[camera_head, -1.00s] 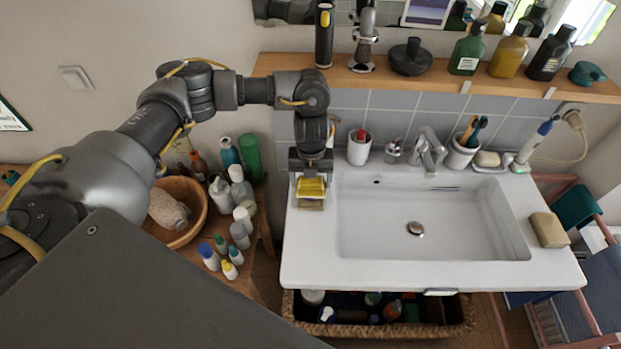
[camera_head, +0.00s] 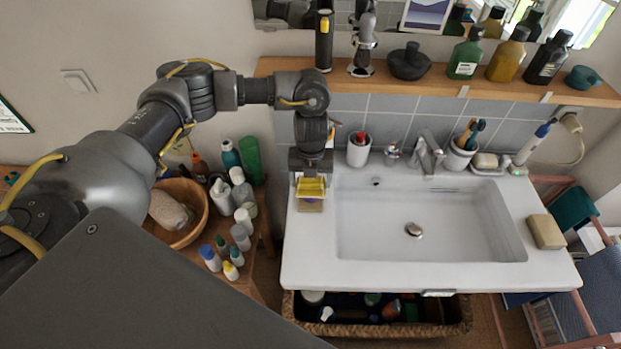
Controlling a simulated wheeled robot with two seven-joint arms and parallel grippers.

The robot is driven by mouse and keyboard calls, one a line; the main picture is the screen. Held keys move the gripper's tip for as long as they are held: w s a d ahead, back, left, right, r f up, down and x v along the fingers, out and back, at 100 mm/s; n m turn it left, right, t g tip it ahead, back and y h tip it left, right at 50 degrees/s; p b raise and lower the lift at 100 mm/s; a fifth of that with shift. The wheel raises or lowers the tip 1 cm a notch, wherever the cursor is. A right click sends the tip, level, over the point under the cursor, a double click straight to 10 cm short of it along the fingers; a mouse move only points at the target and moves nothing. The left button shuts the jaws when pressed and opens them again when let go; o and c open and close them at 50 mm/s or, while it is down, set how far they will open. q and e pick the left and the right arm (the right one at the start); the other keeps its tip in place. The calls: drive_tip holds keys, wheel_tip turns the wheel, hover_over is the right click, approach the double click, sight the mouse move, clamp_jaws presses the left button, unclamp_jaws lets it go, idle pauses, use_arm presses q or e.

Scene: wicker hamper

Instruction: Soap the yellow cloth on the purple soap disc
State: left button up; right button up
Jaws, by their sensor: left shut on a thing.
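The yellow cloth (camera_head: 312,187) is at the left end of the white washbasin counter. My left gripper (camera_head: 311,177) points down from above and is shut on the cloth. A small tan block or dish (camera_head: 310,206) shows just below the cloth on the counter. A thin hint of purple shows between the cloth and this tan piece; the purple soap disc is otherwise hidden under the cloth and gripper. I cannot tell whether the cloth touches the disc. My right gripper is not in view.
The sink basin (camera_head: 430,225) lies right of the gripper and is empty. A white cup (camera_head: 358,153) stands close behind on the right. Bottles and a wooden bowl (camera_head: 197,230) crowd the side table at left. A wooden shelf (camera_head: 430,86) with bottles runs above.

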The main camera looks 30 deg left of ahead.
use_arm(q)
drive_tip(key=shift+r+p, duration=2.55)
drive_tip(key=shift+r, duration=0.4)
drive_tip(key=shift+f, duration=0.1)
